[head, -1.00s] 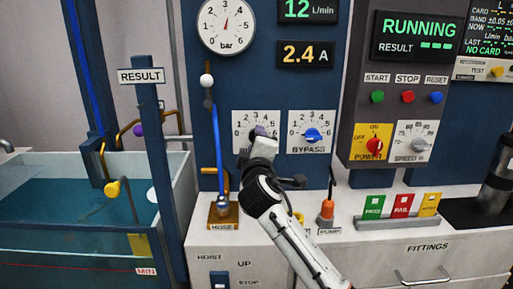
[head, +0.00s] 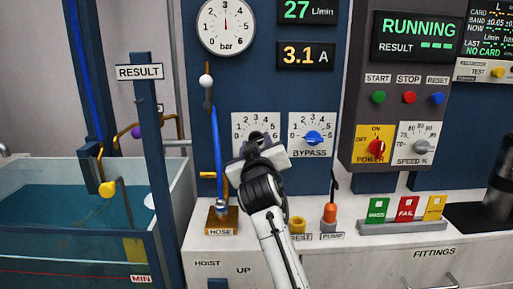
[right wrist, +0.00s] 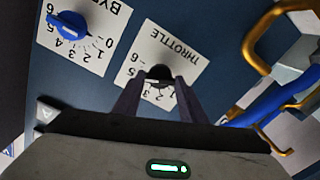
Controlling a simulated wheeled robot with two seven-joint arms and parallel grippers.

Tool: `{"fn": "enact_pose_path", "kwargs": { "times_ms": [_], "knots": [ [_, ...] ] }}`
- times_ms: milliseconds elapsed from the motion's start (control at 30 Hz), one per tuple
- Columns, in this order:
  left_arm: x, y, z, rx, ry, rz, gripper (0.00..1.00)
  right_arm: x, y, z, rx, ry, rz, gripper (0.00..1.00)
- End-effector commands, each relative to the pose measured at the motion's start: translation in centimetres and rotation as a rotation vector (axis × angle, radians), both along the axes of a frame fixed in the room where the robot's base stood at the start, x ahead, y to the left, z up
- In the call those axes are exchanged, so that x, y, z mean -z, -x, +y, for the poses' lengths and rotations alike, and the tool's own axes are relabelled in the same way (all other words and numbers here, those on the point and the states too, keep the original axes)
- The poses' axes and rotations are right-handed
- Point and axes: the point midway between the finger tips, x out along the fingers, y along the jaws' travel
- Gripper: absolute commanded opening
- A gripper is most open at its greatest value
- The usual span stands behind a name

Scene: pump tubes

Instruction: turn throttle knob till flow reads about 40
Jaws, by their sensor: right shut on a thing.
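The throttle dial plate (head: 239,121), labelled THROTTLE in the right wrist view (right wrist: 176,45), is on the blue panel. Its dark knob (right wrist: 160,73) sits between the fingers of my right gripper (right wrist: 158,88). In the head view my right gripper (head: 258,142) covers the knob and the lower part of the dial, so the pointer setting is hidden. The gripper is shut on the knob. The flow display (head: 308,11) reads 27 L/min. My left gripper is not in view.
The blue bypass knob (head: 313,138) is just right of the throttle. The current display (head: 305,55) reads 3.1 A, and the pressure gauge (head: 226,25) needle points near 3 bar. A blue hose (head: 217,150) hangs left of the gripper. The run screen (head: 418,31) says RUNNING.

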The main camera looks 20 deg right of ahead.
Motion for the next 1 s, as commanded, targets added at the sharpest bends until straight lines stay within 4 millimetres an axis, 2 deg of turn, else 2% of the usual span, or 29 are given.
{"fn": "enact_pose_path", "kwargs": {
  "times_ms": [300,800,833,900,1000],
  "knots": [
    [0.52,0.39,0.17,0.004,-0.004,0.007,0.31,0.19,0.0,0.04,0.0,-0.101,-0.024,0.15],
    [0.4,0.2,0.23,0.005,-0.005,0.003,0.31,0.15,-0.01,0.05,0.0,-0.116,-0.029,0.15],
    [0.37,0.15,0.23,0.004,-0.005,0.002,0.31,0.14,-0.01,0.06,-0.001,-0.115,-0.029,0.42],
    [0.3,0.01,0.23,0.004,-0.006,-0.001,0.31,0.13,0.0,0.05,-0.001,-0.114,-0.029,0.54],
    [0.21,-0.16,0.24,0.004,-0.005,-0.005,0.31,0.08,0.0,0.04,0.0,-0.114,-0.03,0.56]
  ]
}}
